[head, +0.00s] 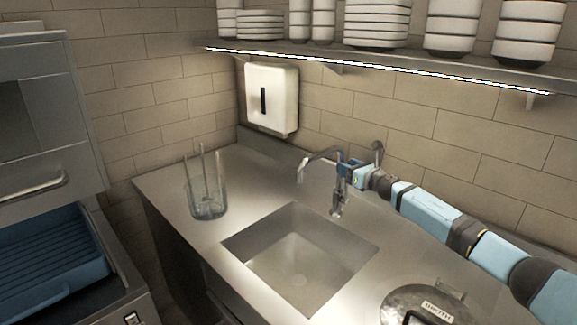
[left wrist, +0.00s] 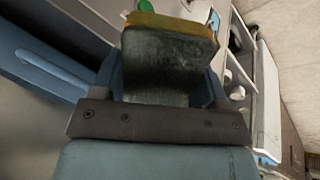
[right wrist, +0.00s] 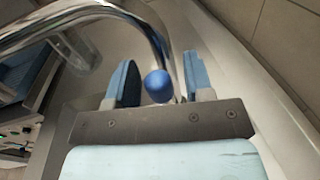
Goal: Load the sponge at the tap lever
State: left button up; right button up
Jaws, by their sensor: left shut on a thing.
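The sponge (left wrist: 170,68) has a dark green-grey face and a yellowish edge in the left wrist view. My left gripper (left wrist: 168,85) is shut on it; neither shows in the head view. The chrome tap (head: 322,154) stands behind the sink with its spout arching left. Its lever ends in a round blue knob (right wrist: 157,86) in the right wrist view. My right gripper (right wrist: 160,82) is open, with one finger on each side of the knob and gaps between. In the head view the right gripper (head: 352,172) reaches the tap from the right and partly hides the lever.
The sink (head: 300,250) is empty. A glass container (head: 207,200) with thin upright sticks stands left of it. A round labelled lid (head: 425,305) lies at front right. A wall dispenser (head: 272,97) and a shelf (head: 400,66) of stacked dishes are above. A blue rack (head: 50,255) is at left.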

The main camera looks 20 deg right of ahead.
pick_arm(q)
jog(key=shift+f+b, duration=0.9)
jog(key=shift+b, duration=0.05)
jog(key=shift+f, duration=0.1)
pick_arm(e)
jog(key=v, duration=1.2)
jog(key=shift+d, duration=0.1)
